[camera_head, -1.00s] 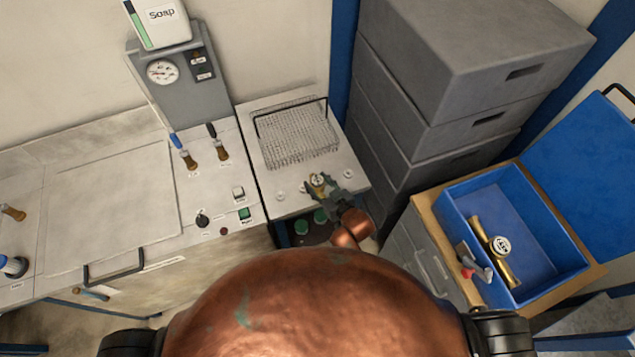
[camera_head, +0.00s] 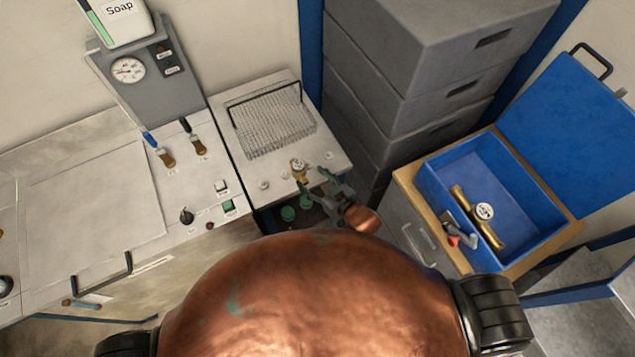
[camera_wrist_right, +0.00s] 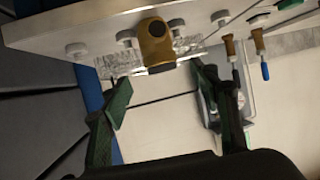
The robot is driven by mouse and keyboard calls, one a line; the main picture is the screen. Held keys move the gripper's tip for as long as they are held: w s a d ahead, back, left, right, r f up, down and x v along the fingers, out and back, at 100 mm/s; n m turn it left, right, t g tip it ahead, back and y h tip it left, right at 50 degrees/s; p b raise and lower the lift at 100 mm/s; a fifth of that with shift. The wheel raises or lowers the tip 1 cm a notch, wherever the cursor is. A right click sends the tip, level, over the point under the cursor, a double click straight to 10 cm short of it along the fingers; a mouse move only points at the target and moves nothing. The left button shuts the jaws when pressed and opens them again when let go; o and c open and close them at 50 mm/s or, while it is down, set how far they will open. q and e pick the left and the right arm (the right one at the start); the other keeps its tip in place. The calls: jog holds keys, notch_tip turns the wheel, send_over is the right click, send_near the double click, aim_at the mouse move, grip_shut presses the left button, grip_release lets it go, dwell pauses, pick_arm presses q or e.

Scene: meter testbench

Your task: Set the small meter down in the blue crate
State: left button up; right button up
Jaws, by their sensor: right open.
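The small meter (camera_head: 299,168) is a brass piece with a pale round dial, standing near the front edge of the white bench. In the right wrist view its brass body (camera_wrist_right: 155,42) shows beyond the fingertips, against the bench edge. My right gripper (camera_head: 324,184) is open and empty, just in front and to the right of the meter, apart from it. Its two dark green fingers (camera_wrist_right: 162,88) are spread in the wrist view. The blue crate (camera_head: 512,168) stands open at the right, holding a larger brass meter (camera_head: 484,211) with a white dial. My left gripper is not in view.
A wire basket (camera_head: 270,125) sits on the bench behind the small meter, with several white knobs beside the meter. Grey stacked boxes (camera_head: 400,100) stand between bench and crate. A grey-and-red handled part (camera_head: 457,232) is at the crate's near-left edge. The crate's right side is clear.

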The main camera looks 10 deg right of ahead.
jog(key=shift+v, duration=1.55)
